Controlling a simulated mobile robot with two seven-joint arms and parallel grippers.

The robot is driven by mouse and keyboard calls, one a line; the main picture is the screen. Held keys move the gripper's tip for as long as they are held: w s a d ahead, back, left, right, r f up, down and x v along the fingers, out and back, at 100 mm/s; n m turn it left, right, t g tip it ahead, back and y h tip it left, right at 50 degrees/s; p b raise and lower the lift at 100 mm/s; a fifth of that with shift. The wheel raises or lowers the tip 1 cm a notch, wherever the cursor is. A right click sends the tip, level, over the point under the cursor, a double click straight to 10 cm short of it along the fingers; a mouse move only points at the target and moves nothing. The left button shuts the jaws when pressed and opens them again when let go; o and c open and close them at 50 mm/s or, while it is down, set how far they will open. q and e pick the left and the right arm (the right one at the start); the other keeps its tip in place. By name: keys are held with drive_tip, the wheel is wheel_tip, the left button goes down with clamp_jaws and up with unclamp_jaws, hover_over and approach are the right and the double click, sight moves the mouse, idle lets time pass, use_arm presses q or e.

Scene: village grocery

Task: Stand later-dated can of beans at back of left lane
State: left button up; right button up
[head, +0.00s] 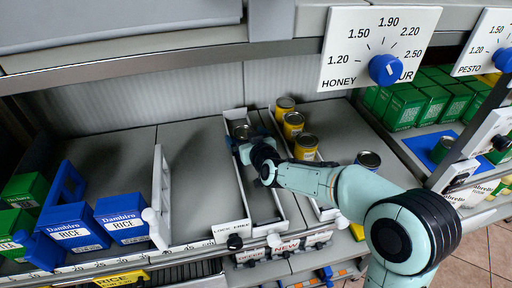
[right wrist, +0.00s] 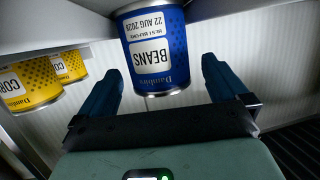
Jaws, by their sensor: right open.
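A blue can of beans (right wrist: 155,50) shows in the right wrist view, its label reading 22 AUG 2028. In the head view, its grey top (head: 241,131) is at the back of a white-walled lane (head: 228,172). My right gripper (head: 249,143) is at that can, open. Its two fingers stand on either side of the can in the wrist view, with gaps showing. Another can with a dark lid and blue side (head: 368,160) stands farther right, partly behind my right arm; its date cannot be read. My left gripper is out of view.
Several yellow cans (head: 293,123) stand in a row just right of the lane; corn cans (right wrist: 28,84) show in the wrist view. Blue rice boxes (head: 122,217) are at left. An upper shelf edge (head: 150,65) overhangs the back. The lane's front part is clear.

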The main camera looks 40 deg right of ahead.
drive_tip(key=shift+s+a+f+g, duration=0.2)
drive_tip(key=shift+s+f+g, duration=0.1)
drive_tip(key=shift+s+f, duration=0.4)
drive_tip(key=v, duration=0.3)
drive_tip(key=p+v, duration=0.1)
drive_tip(key=v, duration=0.2)
drive_tip(key=r+p+v, duration=0.1)
drive_tip(key=v, duration=0.2)
drive_tip(key=shift+s+r, duration=0.1)
drive_tip(key=shift+s, duration=0.05)
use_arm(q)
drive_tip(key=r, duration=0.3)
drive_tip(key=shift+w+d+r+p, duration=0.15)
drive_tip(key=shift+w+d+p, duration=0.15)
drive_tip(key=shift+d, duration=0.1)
use_arm(e)
drive_tip(key=v, duration=0.2)
drive_tip(key=shift+s+a+r, duration=0.2)
drive_tip(key=shift+s, duration=0.1)
